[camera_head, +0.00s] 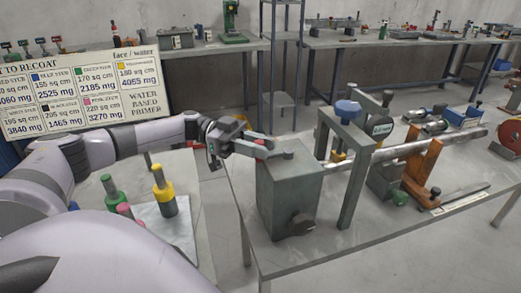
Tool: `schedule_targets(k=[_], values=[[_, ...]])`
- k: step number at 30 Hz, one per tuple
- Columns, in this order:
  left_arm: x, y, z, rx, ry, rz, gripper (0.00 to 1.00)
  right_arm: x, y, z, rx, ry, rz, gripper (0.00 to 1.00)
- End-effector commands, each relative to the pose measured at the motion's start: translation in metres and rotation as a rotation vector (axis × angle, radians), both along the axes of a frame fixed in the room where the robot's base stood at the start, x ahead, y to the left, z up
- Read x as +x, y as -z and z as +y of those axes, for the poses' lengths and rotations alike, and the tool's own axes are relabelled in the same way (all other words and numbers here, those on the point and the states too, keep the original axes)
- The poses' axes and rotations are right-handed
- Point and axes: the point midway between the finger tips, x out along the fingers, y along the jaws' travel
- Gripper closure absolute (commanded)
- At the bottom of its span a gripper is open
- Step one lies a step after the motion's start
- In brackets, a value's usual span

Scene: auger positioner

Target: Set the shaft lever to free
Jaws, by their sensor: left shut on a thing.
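A grey box-shaped housing (289,200) stands at the left end of the workbench, with a dark round knob (302,223) on its front. A short grey lever (285,154) lies across the top of the housing. I take it for the shaft lever; no marking on it can be read. My left gripper (264,148) reaches in from the left at the level of the housing's top and is shut on the lever's left end. The fingers partly hide the grip. My right gripper is out of view.
A grey frame with a blue knob (347,108) stands just right of the housing. A long metal shaft (408,148) runs to the right through an orange support (423,168). Colour-topped stubs, including a yellow one (163,190), stand on a lower table at left. A sign (80,100) stands behind my arm.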

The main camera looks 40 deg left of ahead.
Motion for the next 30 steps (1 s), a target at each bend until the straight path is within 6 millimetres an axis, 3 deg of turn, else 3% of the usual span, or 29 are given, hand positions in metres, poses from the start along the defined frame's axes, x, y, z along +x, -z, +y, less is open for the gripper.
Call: schedule_targets(k=[15, 16, 17, 26, 30], values=[[0.001, -0.002, 0.001, -0.004, 0.013, -0.004, 1.0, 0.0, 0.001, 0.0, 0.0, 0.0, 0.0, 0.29], [0.001, -0.002, 0.001, -0.004, 0.013, -0.004, 0.63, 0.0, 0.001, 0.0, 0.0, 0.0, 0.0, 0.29], [0.001, -0.002, 0.001, -0.004, 0.013, -0.004, 0.54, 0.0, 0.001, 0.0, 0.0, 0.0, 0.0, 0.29], [0.001, -0.001, 0.002, -0.002, 0.014, -0.003, 0.53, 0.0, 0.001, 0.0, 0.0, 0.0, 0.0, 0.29], [-0.002, 0.001, 0.014, -0.001, 0.011, -0.002, 0.53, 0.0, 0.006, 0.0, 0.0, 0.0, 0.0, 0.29]])
